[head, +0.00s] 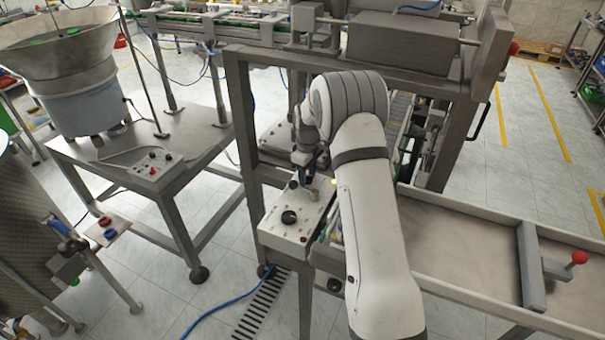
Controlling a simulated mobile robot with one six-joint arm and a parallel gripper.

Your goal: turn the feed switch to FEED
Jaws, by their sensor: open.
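A light metal control panel (290,237) stands in front of the machine frame, in the middle of the head view. A round black knob (289,217) sits on its top; I cannot read any label, so I cannot tell whether it is the feed switch. My gripper (311,187) points down over the back part of this panel, behind and to the right of the black knob. The gripper is open, but its fingertips are small and partly hidden. I cannot tell whether they touch or surround anything. My white arm hides the panel's right side.
A smaller control box (154,168) with small knobs lies on the steel table (205,137) at left, below a bowl feeder (70,65). A long metal tray (460,240) extends right.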

